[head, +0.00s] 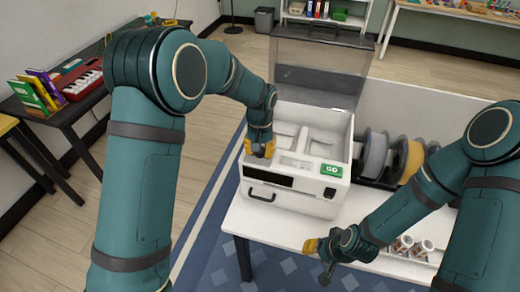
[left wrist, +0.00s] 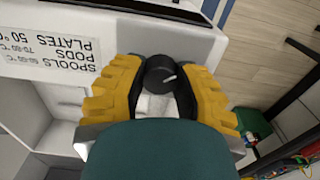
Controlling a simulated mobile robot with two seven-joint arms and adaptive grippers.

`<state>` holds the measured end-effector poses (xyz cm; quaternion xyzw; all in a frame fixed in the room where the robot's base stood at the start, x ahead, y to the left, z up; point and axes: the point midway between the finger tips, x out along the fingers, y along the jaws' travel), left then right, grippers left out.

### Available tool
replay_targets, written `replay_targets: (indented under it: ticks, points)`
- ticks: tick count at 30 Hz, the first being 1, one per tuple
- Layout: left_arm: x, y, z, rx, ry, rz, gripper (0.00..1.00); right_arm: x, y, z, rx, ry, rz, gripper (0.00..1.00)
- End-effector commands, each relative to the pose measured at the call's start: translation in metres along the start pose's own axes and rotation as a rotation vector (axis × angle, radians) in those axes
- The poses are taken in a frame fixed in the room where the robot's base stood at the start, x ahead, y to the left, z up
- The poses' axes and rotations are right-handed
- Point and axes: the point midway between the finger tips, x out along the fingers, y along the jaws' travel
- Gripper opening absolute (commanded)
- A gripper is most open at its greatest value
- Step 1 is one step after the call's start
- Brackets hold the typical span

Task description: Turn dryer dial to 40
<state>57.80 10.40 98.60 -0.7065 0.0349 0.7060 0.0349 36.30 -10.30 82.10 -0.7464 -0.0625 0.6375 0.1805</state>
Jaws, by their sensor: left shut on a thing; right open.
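The dryer (head: 318,197) is a white box with its clear lid (head: 316,73) raised. A small green panel (head: 331,170) on its front right is too small to read surely. The black round dial (left wrist: 160,73) has a white pointer line and shows in the left wrist view. My left gripper (left wrist: 161,72) is shut on the dial, one yellow-backed finger on each side. In the head view my left gripper (head: 258,150) is at the dryer's left part and hides the dial. My right gripper (head: 319,258) is open and empty, below the dryer's front right.
A printed label (left wrist: 45,65) with temperatures for spools, pods and plates lies beside the dial, upside down. Filament spools (head: 376,154) stand right of the dryer. Small rolls (head: 412,246) lie near my right forearm.

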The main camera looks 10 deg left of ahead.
Motion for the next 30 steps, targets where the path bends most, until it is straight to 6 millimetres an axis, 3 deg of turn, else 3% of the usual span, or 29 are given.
replay_targets:
  ticks: [3,4,6,7,20,30]
  points:
    - [0.001,0.0,0.0,0.0,-0.001,0.0,0.0,0.0,0.0,0.0,0.0,0.0,0.0,0.41]
    - [0.001,0.0,0.0,0.0,-0.002,0.0,0.36,0.0,0.0,0.0,0.0,0.0,0.0,0.41]
    - [0.001,0.0,0.0,0.0,-0.001,0.0,0.6,0.0,0.0,0.0,0.0,0.0,0.0,0.41]
    - [0.001,0.0,0.0,0.0,-0.001,0.0,0.65,0.0,0.0,0.0,0.0,0.0,0.0,0.41]
    - [-0.009,0.0,-0.001,0.001,0.003,0.001,0.65,0.0,0.0,0.0,0.0,0.0,0.0,0.41]
    - [-0.074,0.0,-0.001,0.0,0.004,0.001,0.65,0.0,0.0,0.0,0.0,0.0,0.0,0.41]
